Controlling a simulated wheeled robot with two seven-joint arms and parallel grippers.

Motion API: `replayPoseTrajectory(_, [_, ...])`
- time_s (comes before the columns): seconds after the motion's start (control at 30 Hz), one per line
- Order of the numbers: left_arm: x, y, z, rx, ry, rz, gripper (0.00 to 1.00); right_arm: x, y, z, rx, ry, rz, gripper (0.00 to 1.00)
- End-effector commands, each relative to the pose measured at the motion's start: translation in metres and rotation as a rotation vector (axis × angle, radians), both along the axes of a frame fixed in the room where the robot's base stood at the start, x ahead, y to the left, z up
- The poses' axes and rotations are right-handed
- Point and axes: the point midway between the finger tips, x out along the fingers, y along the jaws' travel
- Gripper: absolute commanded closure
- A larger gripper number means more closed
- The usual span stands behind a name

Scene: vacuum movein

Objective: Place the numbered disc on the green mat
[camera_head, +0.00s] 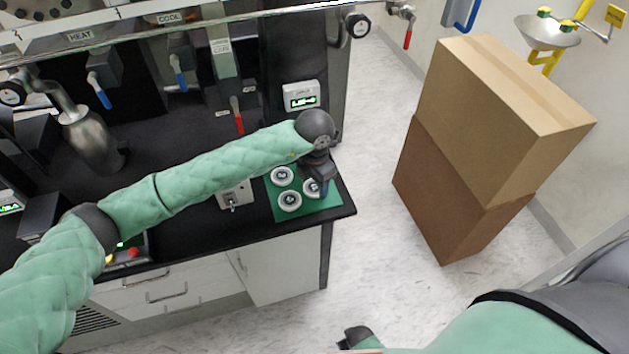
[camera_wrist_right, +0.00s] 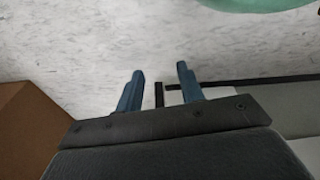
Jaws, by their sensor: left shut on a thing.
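The green mat (camera_head: 318,208) lies on the black counter near its right end. Two white-rimmed round discs, one at the back left (camera_head: 282,175) and one at the front (camera_head: 290,201), rest on it. Their numbers are too small to read. My left gripper (camera_head: 315,188) points down over the right part of the mat, shut on a third, similar disc (camera_head: 309,186) at the mat, partly hidden by the fingers. I cannot tell whether this disc touches the mat. In the right wrist view, my right gripper (camera_wrist_right: 160,75) is open and empty above the floor.
A grey switch box (camera_head: 235,196) sits left of the mat, and a small display box (camera_head: 301,95) stands behind it. Red and blue valve handles hang over the counter's back. Stacked cardboard boxes (camera_head: 480,140) stand on the floor at right. Clear floor lies between counter and boxes.

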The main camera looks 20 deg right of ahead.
Motion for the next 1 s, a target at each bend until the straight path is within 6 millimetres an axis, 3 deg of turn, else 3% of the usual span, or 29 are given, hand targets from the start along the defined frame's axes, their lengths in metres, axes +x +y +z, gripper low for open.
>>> replayPoseTrajectory(0.2, [0.0,0.0,-0.0082,0.0,-0.001,0.001,0.72,-0.0037,-0.0035,-0.0095,-0.003,-0.007,0.002,0.62])
replayPoseTrajectory(0.67, [0.0001,-0.0001,-0.0105,0.0,-0.001,0.0,0.72,-0.0023,-0.002,-0.0058,-0.002,0.0,0.001,0.62])
replayPoseTrajectory(0.7, [0.0,0.0,-0.01,0.0,-0.001,0.0,0.39,-0.0014,-0.0018,-0.0037,-0.002,-0.002,0.001,0.62])
replayPoseTrajectory(0.77, [0.0,0.0,-0.01,0.0,-0.001,0.0,0.27,0.0,-0.0017,-0.0028,-0.001,-0.005,0.001,0.62])
replayPoseTrajectory(1.0, [0.0,0.0,-0.01,0.0,-0.001,0.0,0.25,-0.0003,-0.0022,-0.0033,-0.001,-0.005,0.001,0.62])
